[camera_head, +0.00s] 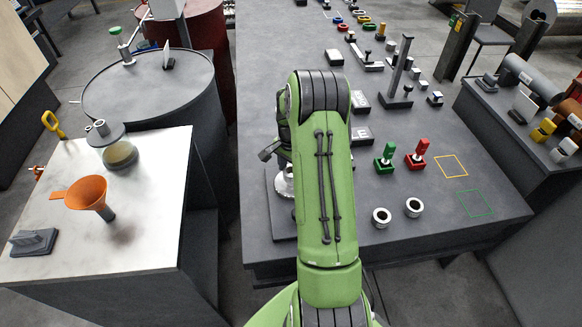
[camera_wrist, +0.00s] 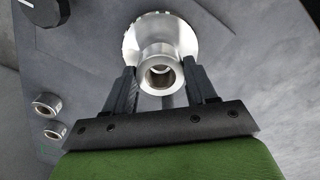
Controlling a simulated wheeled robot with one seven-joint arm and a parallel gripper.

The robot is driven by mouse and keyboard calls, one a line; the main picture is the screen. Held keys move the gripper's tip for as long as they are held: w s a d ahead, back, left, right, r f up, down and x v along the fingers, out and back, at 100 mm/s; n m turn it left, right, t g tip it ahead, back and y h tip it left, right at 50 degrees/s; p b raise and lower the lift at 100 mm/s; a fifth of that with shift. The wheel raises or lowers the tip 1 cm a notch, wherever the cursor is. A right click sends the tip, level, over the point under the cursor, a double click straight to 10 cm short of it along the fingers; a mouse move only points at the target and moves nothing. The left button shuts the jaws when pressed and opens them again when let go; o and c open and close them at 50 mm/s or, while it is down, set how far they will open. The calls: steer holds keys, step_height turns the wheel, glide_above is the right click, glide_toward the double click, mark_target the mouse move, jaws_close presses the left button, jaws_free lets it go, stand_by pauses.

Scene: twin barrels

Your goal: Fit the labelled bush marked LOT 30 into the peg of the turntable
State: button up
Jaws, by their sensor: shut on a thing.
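In the wrist view my gripper (camera_wrist: 160,80) is shut on a silvery bush (camera_wrist: 160,72), its open bore facing the camera. Behind the bush is a bright round metal part (camera_wrist: 185,35), which looks like the turntable; I cannot tell whether the bush touches it or sits around a peg. In the head view my green arm hides my gripper and most of the turntable (camera_head: 283,182). Two other bushes stand on the bench, a left one (camera_head: 381,217) and a right one (camera_head: 413,207); both show in the wrist view (camera_wrist: 46,105) (camera_wrist: 55,131). No lot marking is readable.
A pale table (camera_head: 140,240) with an orange funnel (camera_head: 88,193) is at left.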

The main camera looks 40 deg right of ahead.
steer(key=shift+f+b, duration=0.85)
steer(key=shift+f, duration=0.35)
steer(key=o, duration=1.4)
step_height(320, 180, up, 16)
steer(key=p, duration=0.3)
steer(key=shift+f, duration=0.15)
